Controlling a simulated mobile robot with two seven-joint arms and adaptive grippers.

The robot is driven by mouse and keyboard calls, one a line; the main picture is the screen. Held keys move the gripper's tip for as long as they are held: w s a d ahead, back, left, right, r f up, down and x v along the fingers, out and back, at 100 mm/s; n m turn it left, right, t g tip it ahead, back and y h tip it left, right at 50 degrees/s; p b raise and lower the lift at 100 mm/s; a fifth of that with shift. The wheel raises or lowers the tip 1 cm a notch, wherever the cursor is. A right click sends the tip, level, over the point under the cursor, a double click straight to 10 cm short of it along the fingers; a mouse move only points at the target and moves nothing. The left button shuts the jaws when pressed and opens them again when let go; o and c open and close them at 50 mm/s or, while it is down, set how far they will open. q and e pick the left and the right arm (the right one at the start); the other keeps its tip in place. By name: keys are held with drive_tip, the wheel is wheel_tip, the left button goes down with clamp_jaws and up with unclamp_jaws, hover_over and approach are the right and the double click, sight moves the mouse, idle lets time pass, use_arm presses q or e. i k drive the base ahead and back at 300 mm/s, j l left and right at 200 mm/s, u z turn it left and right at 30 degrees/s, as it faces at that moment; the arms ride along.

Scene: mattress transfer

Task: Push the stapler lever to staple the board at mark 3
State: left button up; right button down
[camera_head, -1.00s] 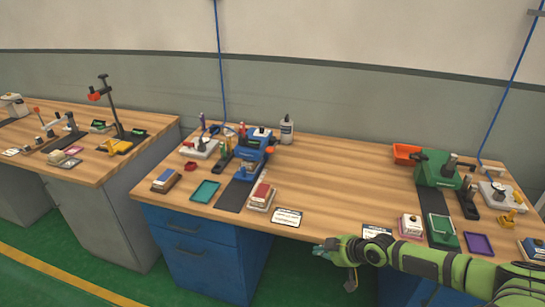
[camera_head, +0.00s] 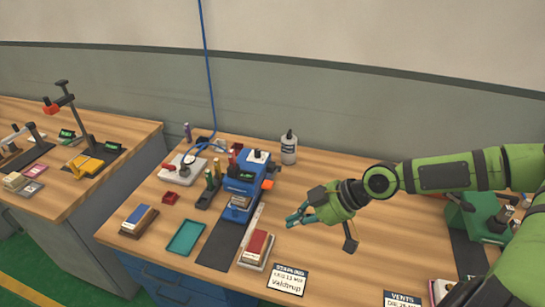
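The blue stapling machine (camera_head: 241,187) stands on the wooden bench near the middle of the view, with an orange part (camera_head: 268,184) sticking out on its right side. A card reading "STAPLING" (camera_head: 288,280) lies at the bench's front edge. A small greyish piece (camera_head: 237,207) shows at the machine's front; I cannot tell whether it is the board, and no mark 3 is readable. My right gripper (camera_head: 293,217) is over the bench to the right of the machine, apart from it, fingers pointing left. It looks empty, but its opening is unclear. My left gripper is out of view.
A red-topped block in a tray (camera_head: 256,248), a teal tray (camera_head: 186,237) and a blue-topped block (camera_head: 138,219) lie in front. A green machine (camera_head: 482,220) is at right, partly behind my arm. Bench behind my gripper is clear.

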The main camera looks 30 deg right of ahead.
sight(267, 185)
drive_tip(key=i+l, duration=0.7)
